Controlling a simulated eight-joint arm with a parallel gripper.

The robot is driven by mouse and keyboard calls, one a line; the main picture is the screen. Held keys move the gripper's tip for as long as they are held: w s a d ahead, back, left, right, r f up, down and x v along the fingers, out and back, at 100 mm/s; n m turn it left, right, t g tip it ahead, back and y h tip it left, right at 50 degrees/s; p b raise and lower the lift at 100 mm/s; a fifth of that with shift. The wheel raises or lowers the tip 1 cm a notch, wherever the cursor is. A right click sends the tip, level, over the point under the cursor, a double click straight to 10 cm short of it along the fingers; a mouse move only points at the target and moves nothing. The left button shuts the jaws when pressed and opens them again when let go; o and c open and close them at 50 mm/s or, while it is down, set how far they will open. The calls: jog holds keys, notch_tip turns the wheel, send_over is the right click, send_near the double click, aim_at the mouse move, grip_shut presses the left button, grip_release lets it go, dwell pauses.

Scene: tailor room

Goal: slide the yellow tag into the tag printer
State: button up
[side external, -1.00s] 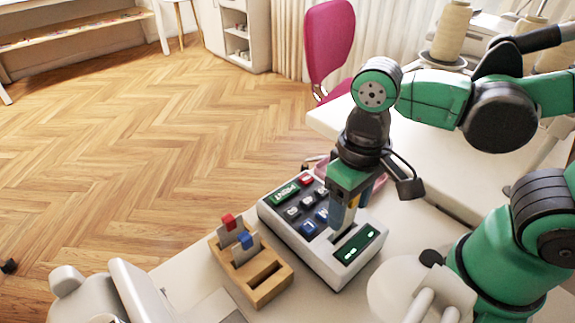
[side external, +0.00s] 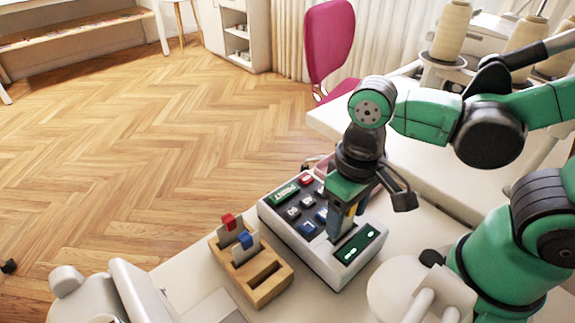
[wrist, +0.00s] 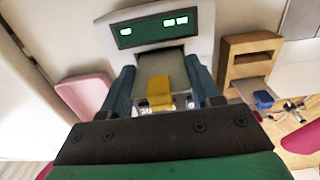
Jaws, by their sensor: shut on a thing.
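The tag printer (side external: 320,259) is a pale box with dark keys and a green display, standing on the table. In the wrist view its display (wrist: 153,29) is at the top. My gripper (side external: 341,222) is over the printer, between the keys and the display, pointing down. In the wrist view my gripper (wrist: 160,92) has its two blue fingers on either side of the yellow tag (wrist: 160,92), shut on it. A grey plate shows behind the tag's yellow part. The fingers hide the tag's lower end in the side view, so I cannot tell how deep it sits.
A wooden holder (side external: 262,289) with a red-topped tag (side external: 229,222) and a blue-topped tag (side external: 245,240) stands left of the printer. A pink thing (wrist: 86,96) lies beside the printer. A pink chair (side external: 330,45) stands behind.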

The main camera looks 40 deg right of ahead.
jog(key=shift+f, duration=1.05)
jog(key=o, duration=1.3)
jog(key=shift+r, duration=0.1)
jog(key=shift+r, duration=2.7)
jog(key=w+d+t, duration=0.3)
jog(key=w, duration=0.1)
jog(key=shift+r+y, duration=0.25)
jog(key=shift+y, duration=0.05)
jog(key=w+d+t, duration=0.1)
jog(key=w+d+r+t, duration=0.2)
jog(key=d+t, duration=0.1)
jog(key=shift+w+d, duration=0.1)
jog(key=shift+w, duration=0.25)
